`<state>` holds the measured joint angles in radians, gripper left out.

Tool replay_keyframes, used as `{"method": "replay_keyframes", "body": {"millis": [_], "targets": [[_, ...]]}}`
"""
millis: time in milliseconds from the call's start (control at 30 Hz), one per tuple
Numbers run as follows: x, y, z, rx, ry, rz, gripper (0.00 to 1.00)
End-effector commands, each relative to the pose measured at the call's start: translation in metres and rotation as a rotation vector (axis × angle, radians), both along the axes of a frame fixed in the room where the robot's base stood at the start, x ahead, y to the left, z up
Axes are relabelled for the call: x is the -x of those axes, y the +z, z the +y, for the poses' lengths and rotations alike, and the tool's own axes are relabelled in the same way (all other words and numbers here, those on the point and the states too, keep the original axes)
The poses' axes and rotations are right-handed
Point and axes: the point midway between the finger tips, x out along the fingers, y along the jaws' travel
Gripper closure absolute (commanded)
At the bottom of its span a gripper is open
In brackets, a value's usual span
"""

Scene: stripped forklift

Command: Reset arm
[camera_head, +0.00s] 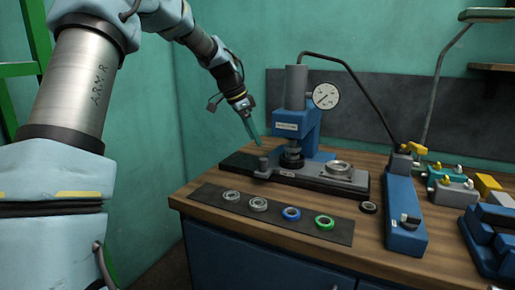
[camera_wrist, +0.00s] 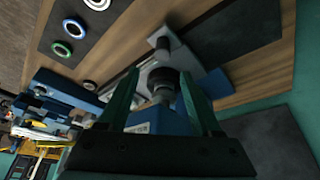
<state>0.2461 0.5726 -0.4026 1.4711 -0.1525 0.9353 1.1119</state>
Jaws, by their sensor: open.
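My gripper (camera_head: 254,138) hangs at the end of my raised arm, left of the blue bench press (camera_head: 308,125). Its teal fingers point down and it looks empty. In the wrist view my gripper (camera_wrist: 160,74) shows two fingers spread apart with nothing held between them. The press's dark ram (camera_wrist: 163,85) appears beyond the gap. In the head view the fingertips stay above the bench; whether they touch the press base plate (camera_head: 238,163) cannot be told for certain.
A dark mat (camera_head: 270,224) on the wooden bench (camera_head: 355,252) carries several rings. A dark ring (camera_head: 368,207) lies near the blue hand pump (camera_head: 403,215). Blue and yellow fixtures (camera_head: 490,225) crowd the right side.

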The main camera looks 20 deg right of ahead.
Motion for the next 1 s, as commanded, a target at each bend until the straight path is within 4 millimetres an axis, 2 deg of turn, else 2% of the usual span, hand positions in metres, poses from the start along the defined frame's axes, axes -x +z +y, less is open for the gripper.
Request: {"method": "replay_keyframes", "body": {"millis": [500,567,633,667,767,867,1000], "targets": [[0.000,0.004,0.002,-0.001,0.002,0.001,0.35],[0.001,0.002,0.006,-0.008,0.017,0.003,0.35],[0.004,-0.002,0.020,-0.028,0.067,0.010,0.35],[0.006,-0.006,0.029,-0.043,0.102,0.015,0.35],[0.018,-0.021,0.074,-0.099,0.276,0.038,0.35],[0.039,-0.039,0.135,-0.157,0.514,0.063,0.35],[0.083,-0.061,0.219,-0.206,0.863,0.098,0.35]]}}
